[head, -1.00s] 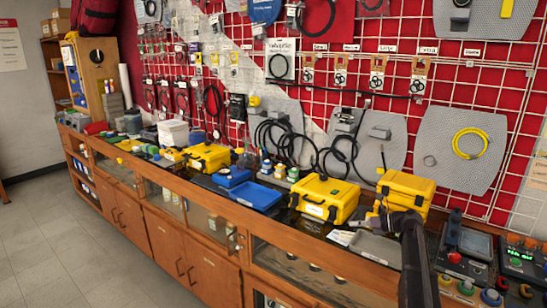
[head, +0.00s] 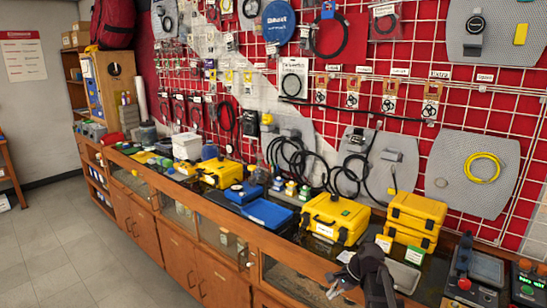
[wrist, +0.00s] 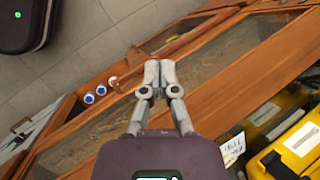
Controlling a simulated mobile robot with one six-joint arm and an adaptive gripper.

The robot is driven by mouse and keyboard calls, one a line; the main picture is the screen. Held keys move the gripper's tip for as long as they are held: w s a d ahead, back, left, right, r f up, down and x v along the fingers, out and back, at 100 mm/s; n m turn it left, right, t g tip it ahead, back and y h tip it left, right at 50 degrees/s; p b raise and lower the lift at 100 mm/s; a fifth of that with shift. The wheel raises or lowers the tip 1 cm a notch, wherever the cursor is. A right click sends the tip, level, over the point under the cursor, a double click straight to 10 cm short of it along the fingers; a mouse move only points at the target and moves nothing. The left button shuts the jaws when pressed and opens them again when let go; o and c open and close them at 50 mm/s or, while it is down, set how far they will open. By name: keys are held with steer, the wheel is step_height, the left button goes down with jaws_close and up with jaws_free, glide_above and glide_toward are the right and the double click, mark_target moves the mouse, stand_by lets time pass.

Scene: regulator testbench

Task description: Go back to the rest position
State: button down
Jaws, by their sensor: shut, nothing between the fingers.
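My gripper (head: 338,288) shows in the head view low in front of the wooden counter's front edge, left of the control boxes. In the wrist view the gripper (wrist: 158,75) has its two grey fingers together with nothing between them. It hangs over the wooden counter front and its glass panels, apart from the goods on top. The rest position itself is not marked in any view.
The long wooden counter (head: 184,232) carries yellow cases (head: 335,219), blue trays (head: 266,212) and a control box with a red button (head: 464,284). Yellow cases show close at lower right in the wrist view (wrist: 302,137). Open tiled floor (head: 60,252) lies left.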

steer(key=s+a+r+n+g+h+p, duration=0.1)
steer(key=s+n+h+p, duration=0.2)
steer(key=s+n, duration=0.8)
steer(key=shift+s+a+r+n+h, duration=0.35)
steer(key=shift+n+h, duration=0.35)
steer(key=shift+h, duration=0.7)
steer(key=shift+d+f, duration=0.1)
stand_by(0.4)
